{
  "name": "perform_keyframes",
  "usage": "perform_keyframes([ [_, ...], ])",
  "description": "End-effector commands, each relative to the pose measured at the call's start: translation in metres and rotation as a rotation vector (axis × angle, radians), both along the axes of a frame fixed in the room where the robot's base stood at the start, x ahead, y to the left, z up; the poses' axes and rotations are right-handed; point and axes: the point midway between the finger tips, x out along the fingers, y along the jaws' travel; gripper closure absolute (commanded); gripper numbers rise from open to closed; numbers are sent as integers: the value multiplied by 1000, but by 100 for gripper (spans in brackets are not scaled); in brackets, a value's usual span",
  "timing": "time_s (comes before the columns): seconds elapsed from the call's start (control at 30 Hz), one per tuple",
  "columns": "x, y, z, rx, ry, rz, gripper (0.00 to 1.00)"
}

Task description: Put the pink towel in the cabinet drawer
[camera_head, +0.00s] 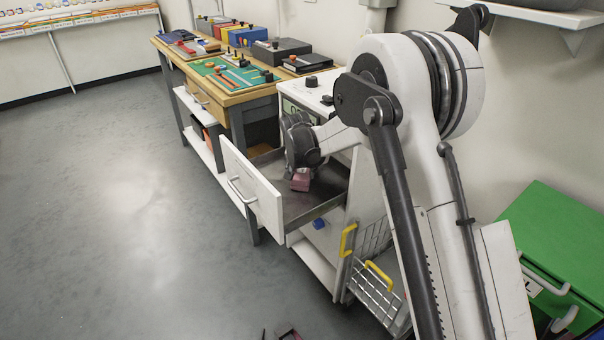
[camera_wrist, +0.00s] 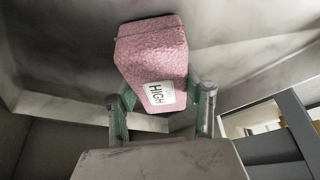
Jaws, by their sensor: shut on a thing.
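The pink towel (camera_head: 300,182) is a small folded block. In the wrist view the towel (camera_wrist: 150,52) shows a white label reading "HIGH". My gripper (camera_wrist: 161,108) is shut on it, with a finger at each side of its near end. In the head view my gripper (camera_head: 302,166) points down into the open cabinet drawer (camera_head: 252,190), with the towel below it, within the drawer's outline. The drawer has a white front with a bar handle and a grey inside. I cannot tell whether the towel touches the drawer floor.
A workbench (camera_head: 247,98) with tools and boxes stands beyond the drawer. A wire basket (camera_head: 375,290) with yellow handles is below and to the right. A green cabinet (camera_head: 555,240) stands at the far right. The floor at left is clear.

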Motion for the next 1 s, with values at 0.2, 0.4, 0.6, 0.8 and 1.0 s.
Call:
perform_keyframes([
  [0.2,0,0,-2,0,0,0,88],
  [0.4,0,0,-2,0,0,0,38],
  [0.6,0,0,-2,0,0,0,38],
  [0.8,-2,0,7,0,0,0,38],
  [1.0,-16,2,40,0,0,0,38],
])
